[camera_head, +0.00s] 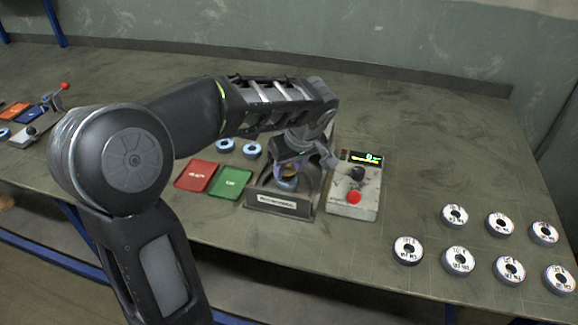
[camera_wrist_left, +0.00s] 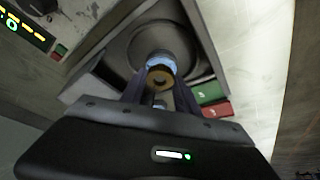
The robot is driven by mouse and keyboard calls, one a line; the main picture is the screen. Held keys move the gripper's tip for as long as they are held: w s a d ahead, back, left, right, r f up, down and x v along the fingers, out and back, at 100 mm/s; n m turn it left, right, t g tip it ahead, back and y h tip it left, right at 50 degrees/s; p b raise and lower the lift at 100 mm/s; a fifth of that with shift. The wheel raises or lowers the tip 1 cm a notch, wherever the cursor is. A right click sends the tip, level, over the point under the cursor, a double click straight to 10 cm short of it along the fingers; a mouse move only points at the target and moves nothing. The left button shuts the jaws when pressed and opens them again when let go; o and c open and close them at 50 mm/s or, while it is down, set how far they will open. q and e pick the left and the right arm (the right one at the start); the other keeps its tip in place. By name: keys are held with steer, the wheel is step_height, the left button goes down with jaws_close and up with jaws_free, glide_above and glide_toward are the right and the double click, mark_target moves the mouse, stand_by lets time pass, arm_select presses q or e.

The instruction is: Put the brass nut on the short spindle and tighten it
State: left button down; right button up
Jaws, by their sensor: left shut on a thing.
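My left gripper (camera_head: 288,174) reaches down into a dark, open-fronted stand (camera_head: 262,200) with a label plate. A pale blue ringed part (camera_wrist_left: 160,60) shows just beyond the nut, inside the round grey recess of the stand. The spindle itself is not clearly visible, and I cannot tell whether the nut touches it. My right gripper is not in view.
A control box (camera_head: 342,207) with a lit display, black knob and red button stands close right of the stand. Red (camera_head: 195,176) and green (camera_head: 230,183) mats lie left. Two blue-edged discs (camera_head: 251,151) lie behind them. Several white-faced discs (camera_head: 458,261) lie at right.

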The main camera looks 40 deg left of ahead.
arm_select(q)
steer(key=shift+f+b, duration=0.55)
steer(key=shift+f, duration=0.05)
steer(key=shift+s+a+m+t, duration=0.1)
steer(key=shift+m+t, duration=0.3)
steer(key=shift+m, duration=0.8)
steer(key=shift+a+m+h, duration=0.1)
steer(key=shift+m+h, duration=0.4)
steer(key=shift+m, duration=0.2)
steer(key=m, duration=0.2)
steer(key=shift+s+r+m+t+h+p, duration=0.1)
steer(key=shift+r+m+t+h+p, duration=0.1)
steer(key=shift+m+t+h+p, duration=0.15)
steer(key=m+h+p, duration=0.1)
steer(key=m, duration=0.1)
steer(key=m+p, duration=0.1)
steer(key=m, duration=0.1)
steer(key=shift+a+t+h, duration=0.2)
steer(key=shift+t+h, duration=0.15)
steer(key=shift+s+f+m, duration=0.1)
steer(key=shift+f+m, duration=0.1)
steer(key=shift+m, duration=0.45)
steer(key=shift+h, duration=0.3)
